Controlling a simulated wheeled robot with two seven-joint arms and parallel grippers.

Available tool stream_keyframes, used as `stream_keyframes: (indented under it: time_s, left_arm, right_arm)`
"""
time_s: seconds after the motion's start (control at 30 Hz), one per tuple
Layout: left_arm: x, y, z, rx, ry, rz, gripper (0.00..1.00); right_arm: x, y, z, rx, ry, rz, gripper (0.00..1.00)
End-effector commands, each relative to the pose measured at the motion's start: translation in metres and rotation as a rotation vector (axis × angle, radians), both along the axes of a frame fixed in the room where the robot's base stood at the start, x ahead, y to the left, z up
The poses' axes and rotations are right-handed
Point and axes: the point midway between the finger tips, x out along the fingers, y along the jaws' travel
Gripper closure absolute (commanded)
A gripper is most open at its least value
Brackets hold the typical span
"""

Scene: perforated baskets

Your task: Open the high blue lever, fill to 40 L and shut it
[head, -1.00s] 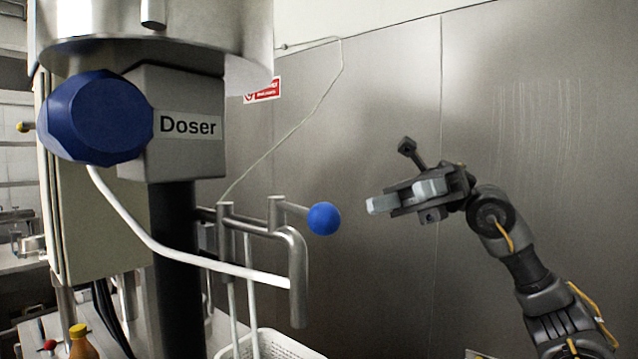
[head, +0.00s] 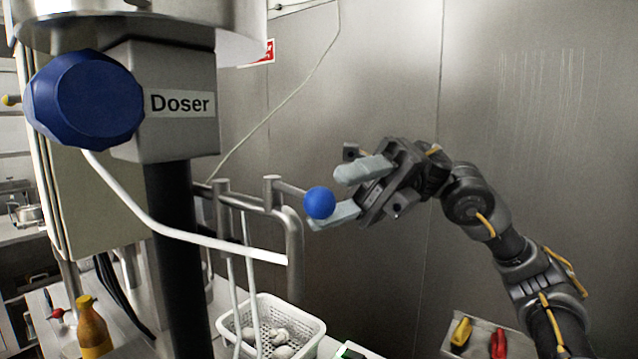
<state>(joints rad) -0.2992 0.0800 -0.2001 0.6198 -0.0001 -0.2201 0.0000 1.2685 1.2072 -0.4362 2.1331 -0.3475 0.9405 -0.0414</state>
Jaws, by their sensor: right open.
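The lever's blue ball knob (head: 320,203) sits on a short metal rod that leaves the upright pipe (head: 291,240) toward the right. My right gripper (head: 338,196) is open, its two pale fingers pointing left, one above and one below the ball's right side. Whether a finger touches the ball I cannot tell. The grey box labelled Doser (head: 178,103) is at the left, with a large blue faceted knob (head: 84,100) on it. My left gripper is not in view. No litre reading is legible.
Below the pipe, a white perforated basket (head: 309,323) holds several pale rounded items. An orange bottle (head: 92,328) stands at lower left. A tray (head: 455,349) with yellow and red items is at lower right. A steel wall is behind.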

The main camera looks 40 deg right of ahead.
Motion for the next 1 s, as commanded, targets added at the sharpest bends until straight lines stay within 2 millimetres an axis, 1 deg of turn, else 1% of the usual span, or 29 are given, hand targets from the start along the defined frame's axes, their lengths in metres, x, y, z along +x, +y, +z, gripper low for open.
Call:
stream_keyframes:
  time_s: [0.03,0.13,0.23,0.37,0.6,0.67,0.9,1.0]
  left_arm:
    - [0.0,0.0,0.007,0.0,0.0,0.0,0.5]
    - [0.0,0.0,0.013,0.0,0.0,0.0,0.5]
    - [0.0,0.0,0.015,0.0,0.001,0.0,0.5]
    - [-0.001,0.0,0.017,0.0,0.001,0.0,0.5]
    - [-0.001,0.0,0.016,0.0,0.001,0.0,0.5]
    - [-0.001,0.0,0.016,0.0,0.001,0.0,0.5]
    - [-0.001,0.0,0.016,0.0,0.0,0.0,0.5]
    - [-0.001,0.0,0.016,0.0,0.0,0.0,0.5]
  right_arm:
    - [-0.003,0.008,0.004,-0.001,-0.001,0.004,0.51]
    - [-0.004,0.021,0.003,0.0,-0.001,0.002,0.51]
    - [-0.006,0.03,0.002,0.0,-0.001,0.001,0.51]
    - [-0.006,0.035,0.001,0.002,-0.001,0.0,0.51]
    - [-0.006,0.035,0.0,0.001,-0.001,-0.001,0.51]
    - [-0.006,0.035,0.0,0.001,-0.002,-0.001,0.58]
    - [-0.006,0.035,0.0,0.001,-0.002,-0.001,0.89]
    - [-0.006,0.035,0.0,0.001,-0.002,-0.001,1.0]
